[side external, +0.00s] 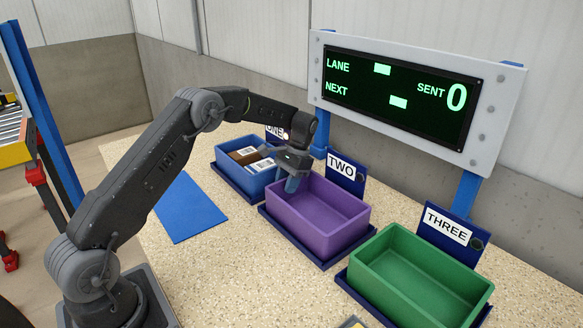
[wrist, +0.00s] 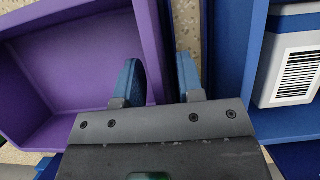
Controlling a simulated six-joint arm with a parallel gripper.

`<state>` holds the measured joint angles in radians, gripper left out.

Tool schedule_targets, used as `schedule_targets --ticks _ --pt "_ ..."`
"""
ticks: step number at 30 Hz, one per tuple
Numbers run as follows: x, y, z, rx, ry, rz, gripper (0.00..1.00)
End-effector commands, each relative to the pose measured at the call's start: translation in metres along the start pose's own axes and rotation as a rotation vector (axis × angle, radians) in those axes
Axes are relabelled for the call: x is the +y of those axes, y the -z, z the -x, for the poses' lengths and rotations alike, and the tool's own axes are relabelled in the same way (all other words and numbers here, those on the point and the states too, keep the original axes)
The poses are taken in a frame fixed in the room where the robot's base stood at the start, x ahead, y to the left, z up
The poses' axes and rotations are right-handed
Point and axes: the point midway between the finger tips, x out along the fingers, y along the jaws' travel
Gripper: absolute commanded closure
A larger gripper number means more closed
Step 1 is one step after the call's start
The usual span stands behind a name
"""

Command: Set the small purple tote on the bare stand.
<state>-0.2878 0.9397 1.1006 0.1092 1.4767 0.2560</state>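The purple tote (side external: 318,222) sits upright on the dark blue stand (side external: 291,243) at the sign TWO. It also shows at the left of the wrist view (wrist: 60,80) and looks empty where I can see inside. My gripper (side external: 293,184) is at its left wall in the side view. In the wrist view my gripper (wrist: 160,82) has its blue fingers apart, one inside the tote and one outside, with the wall between them. A gap shows beside the outer finger. The stands at ONE and THREE carry totes too; I see no bare stand.
A blue tote (side external: 232,168) with several parcels stands close to the left of the purple one. A green tote (side external: 384,269) stands to the right, empty. A flat blue mat (side external: 188,208) lies on the speckled counter. A display (side external: 400,95) behind reads SENT 0.

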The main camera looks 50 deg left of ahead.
Motion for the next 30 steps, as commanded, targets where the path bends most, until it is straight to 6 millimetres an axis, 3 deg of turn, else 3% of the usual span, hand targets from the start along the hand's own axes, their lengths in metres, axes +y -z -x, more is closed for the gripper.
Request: schedule_targets --ticks 9,15,30 --pt "0.0 0.001 0.061 0.003 0.0 -0.001 0.65" --pt "0.0 0.001 0.091 0.001 -0.001 -0.001 0.65" --pt "0.001 0.0 0.115 -0.002 -0.001 -0.003 0.65"
